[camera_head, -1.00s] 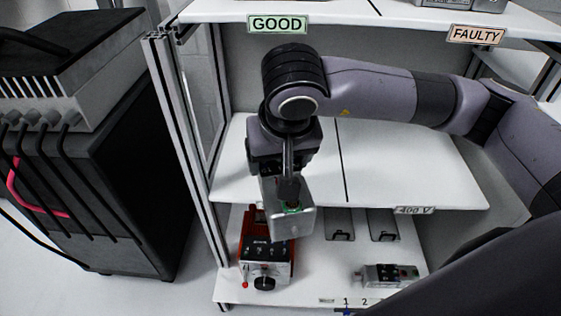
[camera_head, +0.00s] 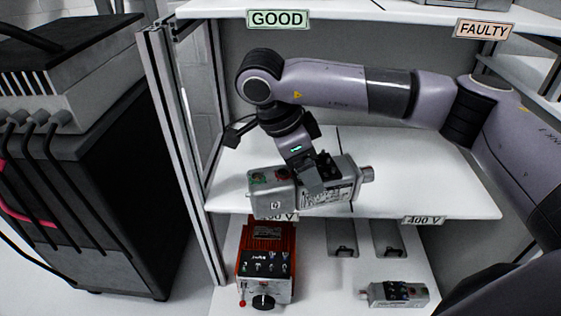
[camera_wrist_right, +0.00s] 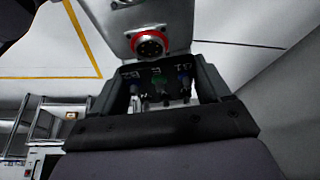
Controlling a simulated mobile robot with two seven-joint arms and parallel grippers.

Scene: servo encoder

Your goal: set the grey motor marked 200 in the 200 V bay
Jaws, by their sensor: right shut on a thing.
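The grey motor (camera_head: 262,185) lies sideways in my right gripper (camera_head: 322,178), level with the front of the middle shelf. Its long axis runs left to right, slightly tilted. I cannot read a 200 on it. My right gripper is shut on its body. In the right wrist view the motor (camera_wrist_right: 185,18) shows a round red-ringed connector beyond the jaws (camera_wrist_right: 165,88). The 200 V bay (camera_head: 228,182) is the left half of the middle shelf, and the motor partly covers its label (camera_head: 280,217). Contact with the shelf cannot be told. My left gripper is not in view.
A dark line (camera_head: 338,145) divides the shelf; the right bay is labelled 400 V (camera_head: 423,220) and looks empty. Below stand a red tester (camera_head: 268,240) and another grey unit (camera_head: 398,293). A frame post (camera_head: 180,150) bounds the left. GOOD (camera_head: 277,19) marks the shelf above.

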